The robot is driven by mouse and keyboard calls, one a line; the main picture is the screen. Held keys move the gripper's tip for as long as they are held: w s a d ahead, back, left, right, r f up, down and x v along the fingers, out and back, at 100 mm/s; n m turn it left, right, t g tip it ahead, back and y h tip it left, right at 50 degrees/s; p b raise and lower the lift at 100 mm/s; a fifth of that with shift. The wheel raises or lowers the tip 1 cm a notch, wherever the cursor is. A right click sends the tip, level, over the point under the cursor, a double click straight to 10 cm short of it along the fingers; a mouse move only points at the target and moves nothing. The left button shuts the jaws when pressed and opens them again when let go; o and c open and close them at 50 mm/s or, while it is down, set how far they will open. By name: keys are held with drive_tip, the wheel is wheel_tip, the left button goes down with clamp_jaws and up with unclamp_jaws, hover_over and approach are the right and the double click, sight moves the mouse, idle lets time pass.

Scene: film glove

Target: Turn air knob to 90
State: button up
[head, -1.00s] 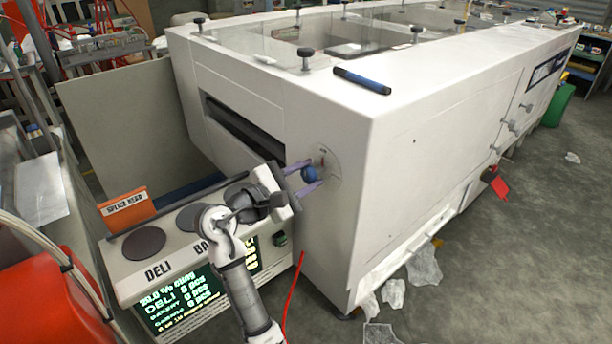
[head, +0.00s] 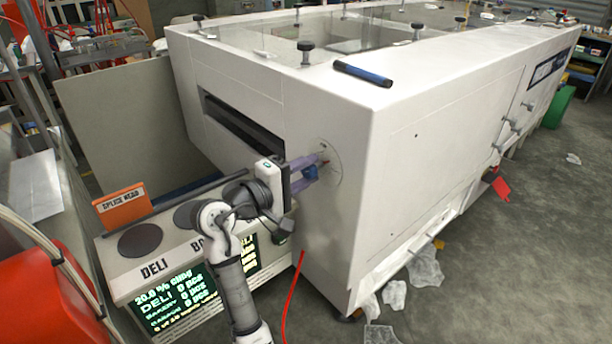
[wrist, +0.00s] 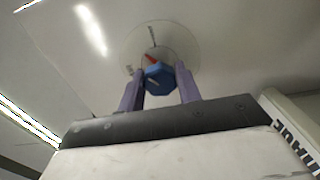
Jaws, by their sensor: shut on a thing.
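The blue air knob (head: 311,173) sits on the end face of the white machine (head: 420,130), in front of a pale round dial (head: 333,158). My gripper (head: 316,165) reaches it from the left, its two purple fingers on either side of the knob and shut on it. In the wrist view, the faceted knob (wrist: 158,78) lies between the fingertips of my gripper (wrist: 160,76). A red pointer (wrist: 150,59) shows at the knob's upper left, and a dark mark stands near the dial's top (wrist: 153,32). The dial's lettering is too small to read.
A counter with a lit screen (head: 175,305) and dark round pads stands below my arm. An orange sign (head: 121,198) stands on it. A blue-and-black marker (head: 362,74) lies on the machine's top edge. A red hose (head: 291,295) hangs below the knob. Clear film scraps (head: 425,265) litter the floor.

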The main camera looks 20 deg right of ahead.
drive_tip(key=m+b, duration=0.2)
drive_tip(key=m, duration=0.2)
drive_tip(key=shift+f+b, duration=0.2)
drive_tip(key=shift+b, duration=0.1)
drive_tip(key=shift+m+b, duration=1)
drive_tip(key=shift+m, duration=0.8)
drive_tip(key=shift+r, duration=0.1)
drive_tip(key=o, duration=1)
drive_tip(key=shift+c, duration=0.2)
drive_tip(key=shift+a, duration=0.1)
drive_tip(key=b+v, duration=0.2)
drive_tip(key=v, duration=1.1)
drive_tip(key=shift+s+a, duration=0.15)
drive_tip(key=shift+a, duration=0.15)
drive_tip(key=shift+r, duration=0.1)
